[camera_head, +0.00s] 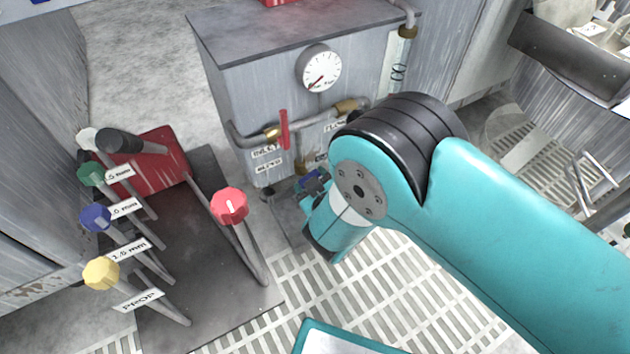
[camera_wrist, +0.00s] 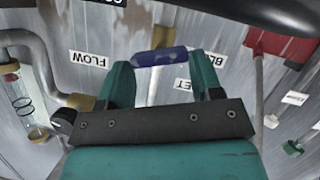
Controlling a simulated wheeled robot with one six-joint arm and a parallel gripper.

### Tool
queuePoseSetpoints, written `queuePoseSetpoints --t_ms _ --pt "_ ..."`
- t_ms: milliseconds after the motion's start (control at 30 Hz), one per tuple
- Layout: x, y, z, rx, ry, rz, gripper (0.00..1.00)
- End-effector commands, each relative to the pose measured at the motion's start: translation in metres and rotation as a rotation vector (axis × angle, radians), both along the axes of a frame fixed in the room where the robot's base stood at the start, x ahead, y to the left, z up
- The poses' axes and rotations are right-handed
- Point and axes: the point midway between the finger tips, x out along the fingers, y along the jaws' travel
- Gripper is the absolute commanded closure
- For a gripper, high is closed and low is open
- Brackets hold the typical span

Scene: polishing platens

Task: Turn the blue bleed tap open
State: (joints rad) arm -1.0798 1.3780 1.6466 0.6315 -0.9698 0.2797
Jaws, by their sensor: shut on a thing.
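The blue bleed tap handle (camera_wrist: 160,57) lies crosswise between my fingertips in the wrist view, on a brass stem against the grey cabinet. My gripper (camera_wrist: 164,72) is shut on the handle, with one finger at each end of it. In the head view the blue tap (camera_head: 311,179) shows only as a small patch at my gripper (camera_head: 314,188), low in front of the cabinet. My arm hides much of that area. The label beside the tap is partly covered by a finger.
A red lever (camera_head: 284,130) sits on the pipe left of my wrist, below a round gauge (camera_head: 320,68). A flow tube (camera_head: 398,65) stands at the cabinet's right. Several coloured-knob rods, including a red knob (camera_head: 230,206), rise at the left. Grating (camera_head: 270,320) covers the floor.

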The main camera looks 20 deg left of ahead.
Motion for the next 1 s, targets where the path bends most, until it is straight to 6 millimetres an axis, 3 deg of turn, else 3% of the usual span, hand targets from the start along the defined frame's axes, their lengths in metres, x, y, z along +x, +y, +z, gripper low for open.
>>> queuePoseSetpoints --t_ms 600,1000 --pt "-0.0067 0.0058 -0.008 -0.361 -0.424 0.004 0.64" --pt "-0.0073 0.0066 -0.0095 -0.499 -0.586 0.004 0.64"
